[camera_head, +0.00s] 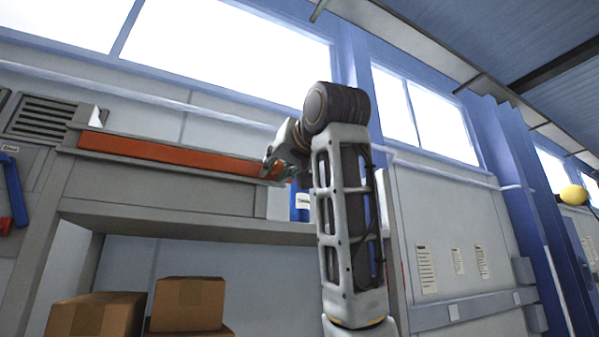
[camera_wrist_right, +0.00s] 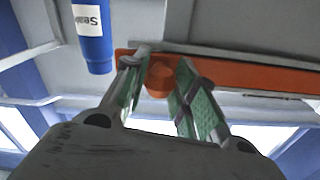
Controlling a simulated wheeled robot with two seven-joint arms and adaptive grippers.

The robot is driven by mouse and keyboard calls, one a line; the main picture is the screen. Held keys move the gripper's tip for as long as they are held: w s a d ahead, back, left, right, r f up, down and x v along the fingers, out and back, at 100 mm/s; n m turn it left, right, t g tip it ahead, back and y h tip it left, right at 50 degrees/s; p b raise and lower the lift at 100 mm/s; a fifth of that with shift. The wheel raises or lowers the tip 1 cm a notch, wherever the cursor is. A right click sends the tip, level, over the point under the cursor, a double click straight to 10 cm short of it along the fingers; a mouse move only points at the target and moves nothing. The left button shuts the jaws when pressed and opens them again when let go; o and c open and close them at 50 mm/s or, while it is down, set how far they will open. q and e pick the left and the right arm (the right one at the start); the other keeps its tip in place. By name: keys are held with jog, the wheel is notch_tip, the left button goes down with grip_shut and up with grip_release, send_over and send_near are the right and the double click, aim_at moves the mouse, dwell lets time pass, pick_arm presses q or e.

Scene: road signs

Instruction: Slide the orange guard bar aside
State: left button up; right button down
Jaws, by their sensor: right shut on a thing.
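The orange guard bar (camera_head: 170,153) is a long flat bar lying along the front of a grey shelf in the head view. Its right end reaches my right gripper (camera_head: 277,168). In the right wrist view the orange bar (camera_wrist_right: 255,74) runs across the top right, with an orange knob (camera_wrist_right: 160,78) near its end. My right gripper (camera_wrist_right: 160,95) has its green-padded fingers on either side of this knob and is shut on it. The arm and wrist partly hide the bar's right end in the head view. My left gripper is not in view.
A blue labelled bottle (camera_head: 299,203) stands on the shelf (camera_head: 160,222) just beside my right gripper; it also shows in the wrist view (camera_wrist_right: 93,40). Cardboard boxes (camera_head: 188,303) sit below the shelf. A panel with papers (camera_head: 460,262) is at right.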

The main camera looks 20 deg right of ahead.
jog(key=shift+s+a, duration=0.1)
jog(key=shift+a, duration=0.95)
jog(key=c, duration=1.5)
grip_release()
jog(key=o, duration=0.4)
jog(key=shift+a, duration=0.3)
jog(key=shift+d, duration=0.2)
jog(key=shift+s, duration=0.15)
